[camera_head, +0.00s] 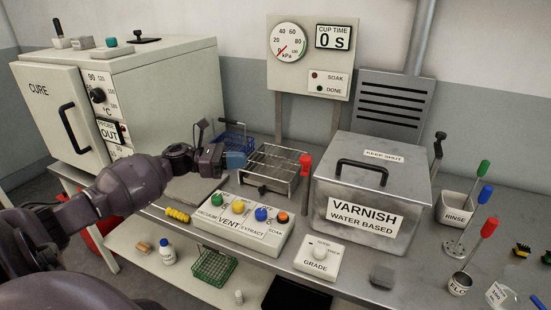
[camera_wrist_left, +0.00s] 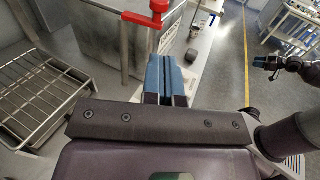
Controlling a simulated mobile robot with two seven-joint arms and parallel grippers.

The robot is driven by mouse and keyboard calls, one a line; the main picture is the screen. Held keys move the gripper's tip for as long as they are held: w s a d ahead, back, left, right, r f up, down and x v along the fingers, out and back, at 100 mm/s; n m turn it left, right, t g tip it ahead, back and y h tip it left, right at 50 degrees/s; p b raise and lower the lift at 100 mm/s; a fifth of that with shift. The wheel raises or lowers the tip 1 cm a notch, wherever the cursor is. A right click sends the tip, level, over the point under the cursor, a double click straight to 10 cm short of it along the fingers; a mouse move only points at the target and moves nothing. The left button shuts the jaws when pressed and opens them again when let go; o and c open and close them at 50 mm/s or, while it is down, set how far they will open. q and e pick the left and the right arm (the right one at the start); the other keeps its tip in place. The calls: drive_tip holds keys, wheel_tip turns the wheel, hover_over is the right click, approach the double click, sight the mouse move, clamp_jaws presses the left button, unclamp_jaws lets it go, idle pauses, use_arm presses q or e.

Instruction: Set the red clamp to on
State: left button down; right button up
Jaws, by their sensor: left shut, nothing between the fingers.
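The red clamp (camera_head: 306,160) stands between the wire rack and the left side of the varnish tank. Its red handle rises upright. It also shows in the left wrist view (camera_wrist_left: 148,20), with a red bar reaching left across the top of its stem. My left gripper (camera_head: 236,160) is shut and empty, above the back of the bench and left of the clamp. In the left wrist view its blue fingers (camera_wrist_left: 172,78) are together, just below the clamp in the picture and apart from it. My right gripper (camera_wrist_left: 272,66) is small and far off there; its jaws are unclear.
The wire rack (camera_head: 272,168) lies between my left gripper and the clamp. The varnish tank (camera_head: 366,200) blocks the clamp's right side. A control box with colored knobs (camera_head: 241,222) sits in front. The curing oven (camera_head: 120,95) stands at left.

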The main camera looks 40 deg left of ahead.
sight(307, 160)
use_arm(q)
drive_tip(key=p+x, duration=0.3)
drive_tip(key=x, duration=1)
drive_tip(key=shift+w+d, duration=0.2)
drive_tip(key=shift+w, duration=0.1)
